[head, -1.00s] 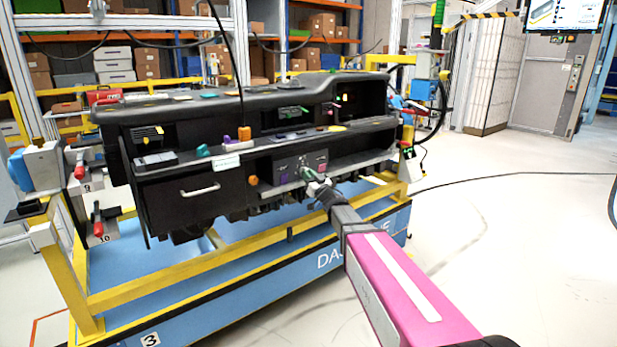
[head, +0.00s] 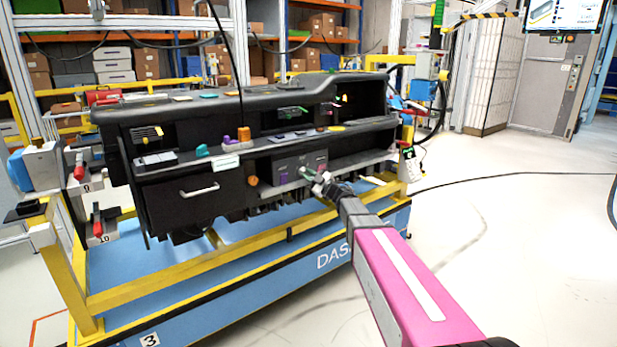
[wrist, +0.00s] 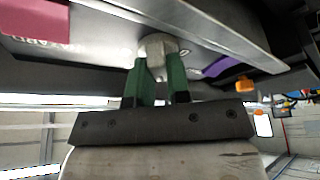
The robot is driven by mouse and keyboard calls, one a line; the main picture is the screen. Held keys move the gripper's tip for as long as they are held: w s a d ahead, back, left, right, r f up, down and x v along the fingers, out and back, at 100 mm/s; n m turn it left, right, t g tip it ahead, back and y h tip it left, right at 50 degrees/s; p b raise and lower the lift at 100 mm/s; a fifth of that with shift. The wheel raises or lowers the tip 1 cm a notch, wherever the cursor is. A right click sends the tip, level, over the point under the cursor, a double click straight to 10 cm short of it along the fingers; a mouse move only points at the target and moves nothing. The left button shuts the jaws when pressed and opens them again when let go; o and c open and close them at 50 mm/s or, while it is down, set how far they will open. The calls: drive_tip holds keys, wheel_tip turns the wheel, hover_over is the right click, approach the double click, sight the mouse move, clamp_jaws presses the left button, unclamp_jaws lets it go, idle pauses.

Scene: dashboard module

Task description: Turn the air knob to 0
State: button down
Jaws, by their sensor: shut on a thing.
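The air knob (wrist: 158,46) is a pale grey round knob on the underside of the picture's dark control panel in the wrist view. My gripper (wrist: 158,72) has its two green fingers shut on it, one on each side. In the head view my gripper (head: 309,174) reaches the small grey control panel (head: 290,164) on the dashboard's front, and it largely hides the knob there. I cannot read the knob's setting or the number marks.
A purple button (wrist: 222,65) and a magenta button (wrist: 36,20) flank the knob. An orange knob (head: 253,181) and a drawer handle (head: 200,190) lie to the left on the dashboard. A yellow frame rail (head: 250,254) runs below.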

drive_tip(key=n+g, duration=0.1)
drive_tip(key=n, duration=0.1)
drive_tip(key=n+g, duration=0.1)
drive_tip(key=n, duration=0.2)
drive_tip(key=shift+r+n+g, duration=0.1)
drive_tip(key=shift+n+g, duration=0.2)
drive_tip(key=shift+n+g+h, duration=0.3)
drive_tip(key=shift+n+h, duration=0.05)
drive_tip(key=shift+n, duration=0.9)
drive_tip(key=shift+n+g+h, duration=0.3)
drive_tip(key=shift+n+h, duration=0.05)
drive_tip(key=shift+n, duration=0.9)
drive_tip(key=c, duration=1.1)
unclamp_jaws()
drive_tip(key=shift+d, duration=0.1)
drive_tip(key=v, duration=1)
drive_tip(key=shift+s+d, duration=0.15)
drive_tip(key=shift+d, duration=0.15)
drive_tip(key=shift+r, duration=0.1)
